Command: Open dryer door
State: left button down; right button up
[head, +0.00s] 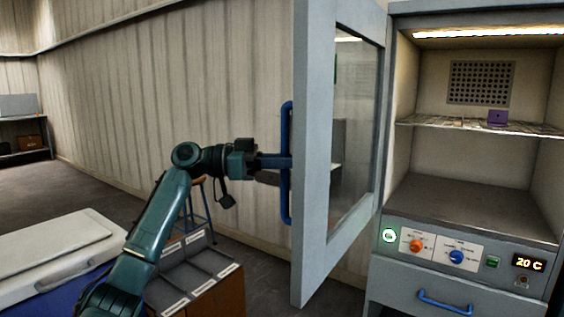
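The dryer (400,195) stands on the right, with its lit chamber exposed. Its door (313,170), a grey frame with a glass pane, stands swung wide open to the left. The blue bar handle (286,205) is on the door's outer side. My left gripper (283,162) reaches in from the left at the handle's middle. Its fingertips are at the handle and partly hidden by it and the door edge, so I cannot tell if they grip it. My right gripper is not in view.
A purple block (497,118) sits on the dryer's wire shelf (450,124). The control panel (470,255) shows 20 C. A compartmented box (215,290) and a white-lidded cooler (55,255) stand at lower left. A stool (199,182) is behind my arm.

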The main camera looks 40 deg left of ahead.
pick_arm(q)
jog(key=shift+a+r, duration=0.15)
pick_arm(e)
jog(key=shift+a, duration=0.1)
pick_arm(q)
jog(key=c, duration=1.8)
grip_release()
jog(key=o, duration=0.3)
jog(key=shift+w, duration=0.2)
jog(key=shift+o, duration=0.3)
jog(key=shift+s, duration=0.1)
jog(key=b+v, duration=0.2)
jog(key=v, duration=1.1)
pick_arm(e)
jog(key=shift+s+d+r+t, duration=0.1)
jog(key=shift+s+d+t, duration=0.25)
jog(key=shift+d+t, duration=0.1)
